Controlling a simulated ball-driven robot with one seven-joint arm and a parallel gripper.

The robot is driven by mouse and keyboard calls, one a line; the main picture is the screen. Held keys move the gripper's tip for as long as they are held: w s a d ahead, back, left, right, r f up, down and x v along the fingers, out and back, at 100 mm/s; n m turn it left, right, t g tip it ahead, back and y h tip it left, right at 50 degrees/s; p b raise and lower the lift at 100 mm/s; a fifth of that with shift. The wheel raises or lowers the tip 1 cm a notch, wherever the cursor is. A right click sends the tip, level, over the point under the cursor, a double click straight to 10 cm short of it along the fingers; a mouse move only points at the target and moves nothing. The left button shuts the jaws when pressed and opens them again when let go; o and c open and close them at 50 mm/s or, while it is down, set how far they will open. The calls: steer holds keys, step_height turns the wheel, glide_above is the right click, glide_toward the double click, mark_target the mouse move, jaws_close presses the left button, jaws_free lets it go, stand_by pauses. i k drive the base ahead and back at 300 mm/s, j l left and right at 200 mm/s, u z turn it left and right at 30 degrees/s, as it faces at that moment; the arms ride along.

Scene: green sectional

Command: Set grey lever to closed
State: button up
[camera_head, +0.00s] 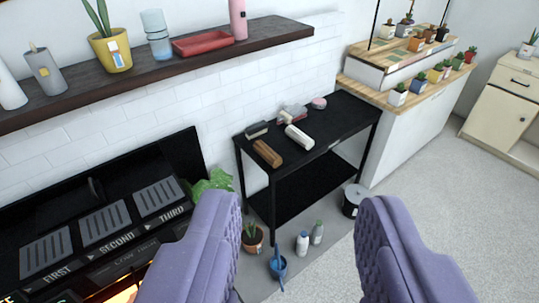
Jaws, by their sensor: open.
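My gripper (296,203) has two purple padded fingers in the lower middle of the view. They are wide apart with nothing between them. I cannot make out a grey lever for certain. A black panel (128,228) at the lower left has grey slatted plates and the labels FIRST, SECOND and THIRD. A small dark upright part (95,187) stands out behind the plates, too dim to identify. The panel is left of my gripper, and my left finger hides part of its lower right.
A dark shelf (150,77) with pots runs along the wall. A black two-level table (335,135) holds small items. Carpet at right is clear.

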mark_target(136, 282)
steer(key=u, duration=1.15)
steer(key=i+j+u, duration=0.45)
steer(key=i+u, duration=0.2)
steer(key=i, duration=0.05)
